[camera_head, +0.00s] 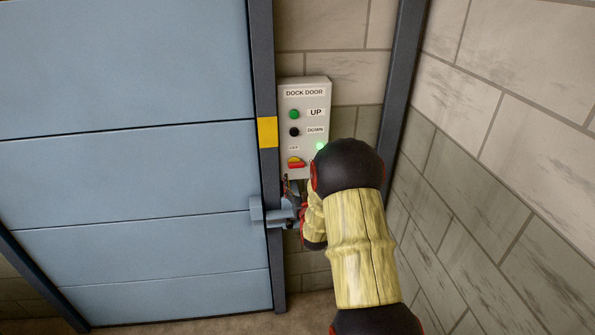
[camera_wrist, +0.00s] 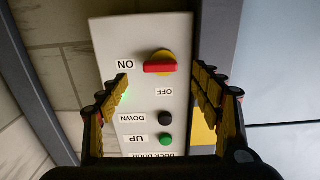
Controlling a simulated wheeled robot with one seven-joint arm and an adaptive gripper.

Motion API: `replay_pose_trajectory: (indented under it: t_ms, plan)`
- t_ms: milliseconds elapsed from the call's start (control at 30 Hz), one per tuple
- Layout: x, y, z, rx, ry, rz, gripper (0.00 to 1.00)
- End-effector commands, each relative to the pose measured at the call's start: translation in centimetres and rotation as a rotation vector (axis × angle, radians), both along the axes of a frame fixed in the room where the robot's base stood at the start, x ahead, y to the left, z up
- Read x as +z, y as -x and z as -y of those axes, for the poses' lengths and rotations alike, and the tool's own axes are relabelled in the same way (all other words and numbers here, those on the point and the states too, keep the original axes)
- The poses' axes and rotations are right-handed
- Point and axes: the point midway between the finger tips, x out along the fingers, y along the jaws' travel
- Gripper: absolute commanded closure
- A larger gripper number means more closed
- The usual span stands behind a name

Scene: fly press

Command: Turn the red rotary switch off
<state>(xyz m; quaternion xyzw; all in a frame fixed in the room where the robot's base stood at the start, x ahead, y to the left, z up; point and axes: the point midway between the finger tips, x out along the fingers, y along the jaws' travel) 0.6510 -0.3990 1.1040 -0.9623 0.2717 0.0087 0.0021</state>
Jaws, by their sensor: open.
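The red rotary switch (camera_head: 296,164) sits on a yellow disc low on the grey dock door box (camera_head: 305,90). In the wrist view the box is upside down, and the red handle (camera_wrist: 160,69) lies horizontal, in line with the ON label at its left; the OFF label is below it. My gripper (camera_wrist: 161,76) is open, its fingers on either side of the switch in the picture; no contact shows, and the depth gap is unclear. In the head view my gripper (camera_head: 288,194) is just below the switch, partly hidden by my arm.
The box also carries a green UP button (camera_head: 294,114), a black DOWN button (camera_head: 294,132) and a lit green lamp (camera_head: 320,146). A blue panelled door (camera_head: 130,180) with a dark frame stands at left. A block wall (camera_head: 500,120) closes the right side.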

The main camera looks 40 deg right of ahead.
Motion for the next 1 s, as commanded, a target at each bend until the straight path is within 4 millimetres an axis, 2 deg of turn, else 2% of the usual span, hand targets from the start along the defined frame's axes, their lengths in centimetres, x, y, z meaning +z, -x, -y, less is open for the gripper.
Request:
replay_pose_trajectory:
  t_ms: [167,400,600,1000]
  plan:
    - [0.5,-1.0,0.6,0.001,0.009,0.017,0.35]
    - [0.5,-4.2,2.5,0.001,0.010,0.018,0.35]
    - [0.4,-6.1,3.7,0.000,0.008,0.015,0.35]
    - [0.5,-6.6,4.0,0.000,0.008,0.015,0.36]
